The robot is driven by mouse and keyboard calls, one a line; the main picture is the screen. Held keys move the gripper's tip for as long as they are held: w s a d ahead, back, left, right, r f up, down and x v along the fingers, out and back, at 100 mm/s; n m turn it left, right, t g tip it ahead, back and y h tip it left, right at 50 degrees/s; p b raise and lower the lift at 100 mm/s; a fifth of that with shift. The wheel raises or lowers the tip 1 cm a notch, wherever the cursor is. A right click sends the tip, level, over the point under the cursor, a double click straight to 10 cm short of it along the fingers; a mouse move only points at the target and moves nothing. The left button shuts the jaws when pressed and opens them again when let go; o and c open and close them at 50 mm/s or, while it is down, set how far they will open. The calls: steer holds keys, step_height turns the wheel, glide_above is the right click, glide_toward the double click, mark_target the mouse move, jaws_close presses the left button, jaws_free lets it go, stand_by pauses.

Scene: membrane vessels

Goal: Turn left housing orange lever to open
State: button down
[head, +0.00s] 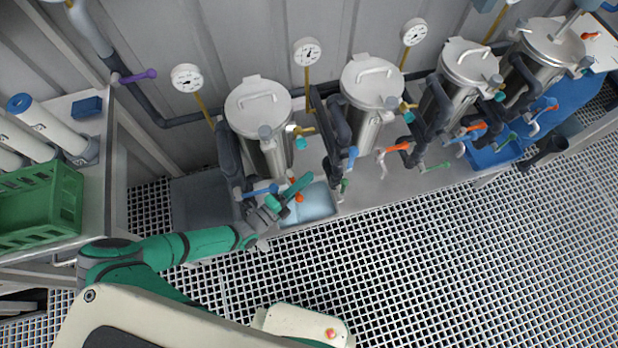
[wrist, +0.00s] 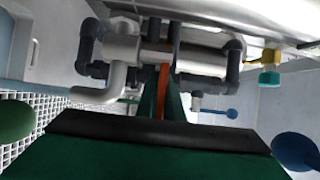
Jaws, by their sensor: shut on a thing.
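The left housing (head: 262,130) is a steel vessel with a domed lid and a handle, standing at the left end of the row. Its orange lever (head: 299,197) shows only in small parts beside my gripper (head: 284,197) in the head view. In the wrist view the orange lever (wrist: 163,88) is a narrow upright strip between the green fingers of my gripper (wrist: 163,105). My gripper is shut on the lever, below the grey pipes and steel valve body (wrist: 200,62). Much of the lever is hidden by the fingers.
A blue lever (head: 262,190) sits just left of my gripper, and a pale blue tray (head: 316,203) lies just right of it. A dark pipe (head: 228,160) runs down beside the housing. A green crate (head: 40,207) stands on the left bench. The grating floor (head: 400,260) in front is clear.

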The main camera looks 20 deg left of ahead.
steer(key=shift+s+m+g+h, duration=0.35)
steer(key=shift+m+g+h, duration=0.15)
steer(key=shift+h, duration=0.3)
steer(key=shift+f, duration=0.1)
steer(key=c, duration=1.9)
jaws_free()
steer(key=shift+s, duration=0.1)
